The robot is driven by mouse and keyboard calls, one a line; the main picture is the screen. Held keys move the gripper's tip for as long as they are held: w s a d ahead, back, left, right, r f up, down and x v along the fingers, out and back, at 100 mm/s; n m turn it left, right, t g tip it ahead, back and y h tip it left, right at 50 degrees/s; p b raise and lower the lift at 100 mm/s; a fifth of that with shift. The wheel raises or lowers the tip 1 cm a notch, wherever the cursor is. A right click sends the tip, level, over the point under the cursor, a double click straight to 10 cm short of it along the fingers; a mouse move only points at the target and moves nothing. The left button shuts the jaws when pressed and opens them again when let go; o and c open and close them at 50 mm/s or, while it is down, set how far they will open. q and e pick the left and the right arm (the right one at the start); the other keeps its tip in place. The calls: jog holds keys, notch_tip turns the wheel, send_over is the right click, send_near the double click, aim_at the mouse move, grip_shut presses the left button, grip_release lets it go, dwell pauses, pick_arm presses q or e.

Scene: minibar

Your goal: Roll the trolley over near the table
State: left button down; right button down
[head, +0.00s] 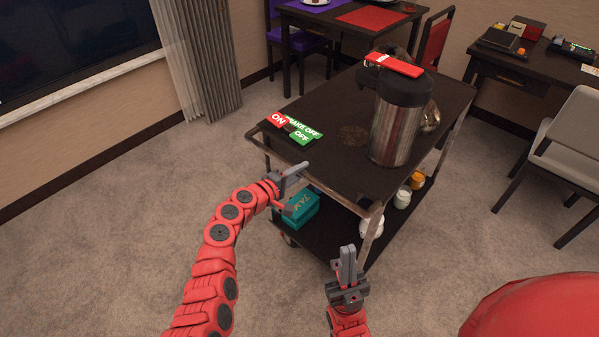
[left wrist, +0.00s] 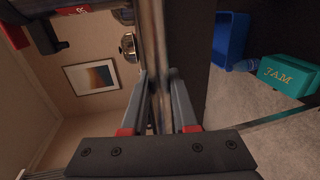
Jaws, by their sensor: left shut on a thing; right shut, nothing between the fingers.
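The trolley (head: 335,162) stands in the middle of the head view, with a dark top, a metal frame and a lower shelf. My left gripper (head: 292,188) is at its near edge, shut on the metal handle bar; the bar (left wrist: 158,50) runs between the fingers in the left wrist view. My right gripper (head: 346,262) is shut and empty, in front of the trolley's near corner and apart from it. A dark table (head: 340,32) with red mats stands behind the trolley. Part of the trolley's far side is hidden by a large flask.
The top carries the steel flask (head: 393,130) and red and green brake signs (head: 300,132). A teal box (head: 300,208) and jars sit below. A red chair (head: 434,40) stands behind, a desk (head: 515,68) and grey chair (head: 570,135) at right. Carpet at left is clear.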

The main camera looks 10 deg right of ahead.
pick_arm(q)
jog(key=c, duration=0.7)
grip_release()
jog(key=shift+s+a+r, duration=0.2)
jog(key=shift+s+a, duration=0.05)
jog(key=shift+a, duration=0.2)
jog(key=v, duration=1.6)
jog(key=shift+s+a+f, duration=0.1)
jog(key=shift+s+a, duration=0.05)
jog(key=shift+p, duration=0.3)
